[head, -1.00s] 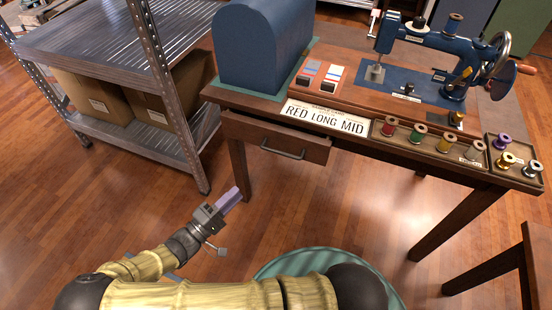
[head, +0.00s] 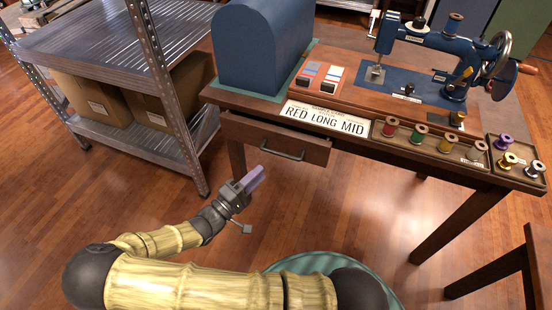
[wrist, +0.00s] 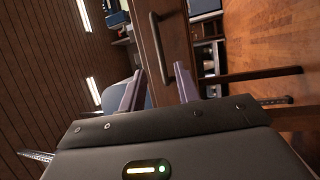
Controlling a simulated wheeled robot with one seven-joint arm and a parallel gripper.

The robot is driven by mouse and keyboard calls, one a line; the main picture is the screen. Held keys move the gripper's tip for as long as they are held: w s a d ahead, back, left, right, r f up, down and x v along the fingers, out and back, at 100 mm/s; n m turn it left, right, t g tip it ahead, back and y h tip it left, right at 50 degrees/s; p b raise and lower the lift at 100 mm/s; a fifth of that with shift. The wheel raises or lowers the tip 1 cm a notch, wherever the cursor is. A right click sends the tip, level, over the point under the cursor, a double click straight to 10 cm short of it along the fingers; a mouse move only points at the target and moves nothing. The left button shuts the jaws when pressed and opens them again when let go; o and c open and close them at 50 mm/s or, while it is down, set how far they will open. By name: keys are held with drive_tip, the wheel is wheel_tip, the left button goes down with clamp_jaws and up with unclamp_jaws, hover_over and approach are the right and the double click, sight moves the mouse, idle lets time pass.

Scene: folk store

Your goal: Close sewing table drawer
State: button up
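The wooden sewing table (head: 462,172) has a drawer (head: 315,150) at its front left, with a dark bar handle (head: 282,154). The drawer front stands out a little from under the tabletop. My gripper (head: 258,174) is below and left of the handle, apart from it, with its purple fingers pointing up toward the drawer. In the wrist view the two fingers are spread with nothing between them. The handle also shows in the wrist view (wrist: 158,48), beyond the fingertips, and the brown drawer front (wrist: 176,32) is beside it.
On the table are a blue domed cover (head: 262,50), a blue sewing machine (head: 455,60), a name card (head: 325,117) and a tray of thread spools (head: 430,144). A metal shelf (head: 165,70) with cardboard boxes (head: 155,97) stands left. A stool (head: 520,262) is at right.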

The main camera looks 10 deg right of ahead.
drive_tip(key=b+x, duration=0.1)
drive_tip(key=x, duration=0.7)
drive_tip(key=shift+d, duration=0.2)
drive_tip(key=shift+w, duration=0.1)
clamp_jaws()
